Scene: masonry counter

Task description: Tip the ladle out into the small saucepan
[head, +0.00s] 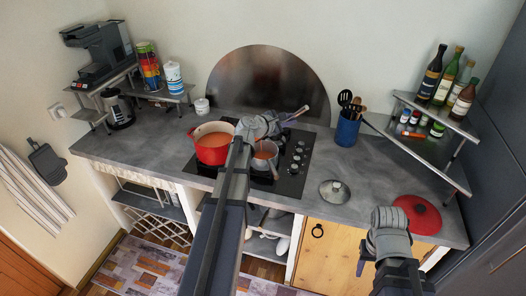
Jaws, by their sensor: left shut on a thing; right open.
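The small saucepan (265,164) sits on the black hob with orange-brown contents in it. Its handle points toward the front right. A red pot (207,155) of orange soup stands just left of it. My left gripper (258,127) is above and behind the saucepan, shut on the ladle. The ladle's handle (296,115) sticks out to the right of the gripper. Its bowl is hidden or cannot be told from the gripper, so I cannot see its contents or tilt. My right gripper (389,217) is open and empty near the counter's front edge.
A red lid (418,213) lies beside my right gripper, and a silver lid (334,190) lies right of the hob (292,183). A blue utensil holder (347,130) stands at the back. A corner rack (440,150) with bottles is at right. The left counter (150,148) is mostly clear.

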